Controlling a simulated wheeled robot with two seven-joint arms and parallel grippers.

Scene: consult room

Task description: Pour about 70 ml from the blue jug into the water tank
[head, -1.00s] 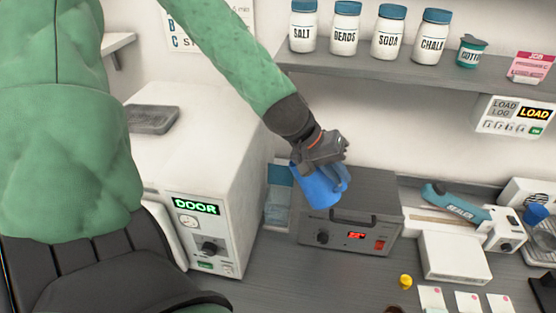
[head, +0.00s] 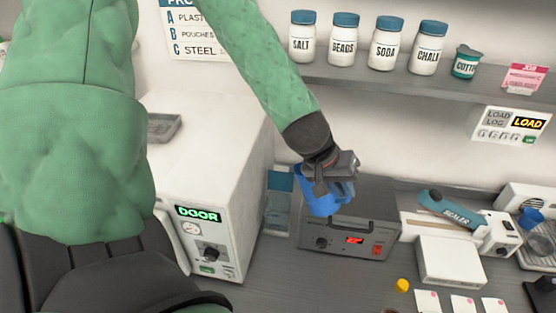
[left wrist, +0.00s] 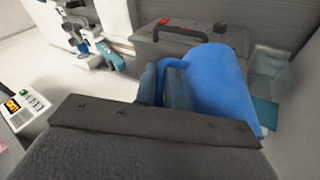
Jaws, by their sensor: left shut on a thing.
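A clear container with blue-teal parts (head: 279,200) stands left of the grey unit and may be the water tank; no label is readable. It also shows right of the jug in the wrist view (left wrist: 270,68). My right gripper is out of view.
The white DOOR machine (head: 215,232) stands to the left. A shelf (head: 400,79) with several jars is above. The sealer (head: 447,210) and a white box (head: 452,260) are right.

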